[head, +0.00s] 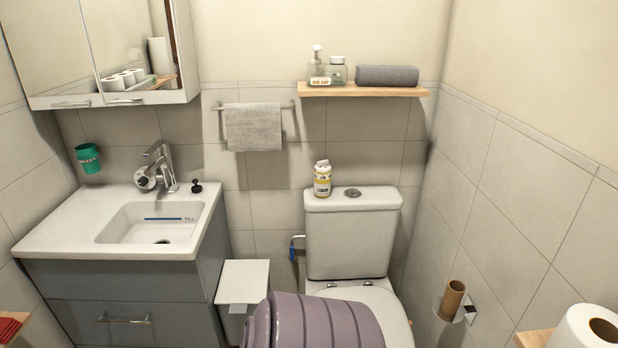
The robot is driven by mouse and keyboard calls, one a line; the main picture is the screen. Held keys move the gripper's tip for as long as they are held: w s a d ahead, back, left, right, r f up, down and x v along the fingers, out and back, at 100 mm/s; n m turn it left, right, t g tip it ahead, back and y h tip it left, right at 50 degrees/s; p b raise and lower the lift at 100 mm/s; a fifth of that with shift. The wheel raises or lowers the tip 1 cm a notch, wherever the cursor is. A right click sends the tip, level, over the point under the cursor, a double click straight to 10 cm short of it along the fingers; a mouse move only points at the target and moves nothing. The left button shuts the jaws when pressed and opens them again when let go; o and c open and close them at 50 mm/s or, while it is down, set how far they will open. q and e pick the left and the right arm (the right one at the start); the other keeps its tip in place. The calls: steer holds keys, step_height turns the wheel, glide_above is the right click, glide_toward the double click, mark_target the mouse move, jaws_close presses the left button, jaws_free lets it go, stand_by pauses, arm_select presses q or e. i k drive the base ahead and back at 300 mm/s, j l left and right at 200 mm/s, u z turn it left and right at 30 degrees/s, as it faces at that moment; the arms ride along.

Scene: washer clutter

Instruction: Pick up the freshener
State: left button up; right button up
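A small white and yellow container (322,181), likely the freshener, stands upright on the left part of the toilet tank lid (378,199). Its top is white and it has a printed label, too small to read. A round flush button (352,192) sits to its right on the same lid. Neither of my grippers shows in the head view, and nothing touches the container.
A wooden shelf (385,91) with bottles and a rolled grey towel (387,75) is above the tank. A large ribbed purple-grey object (315,322) fills the bottom middle, in front of the toilet. A sink (150,225) is left; a paper roll (585,328) is right.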

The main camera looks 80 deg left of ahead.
mark_target(322, 182)
steer(key=u, duration=2.65)
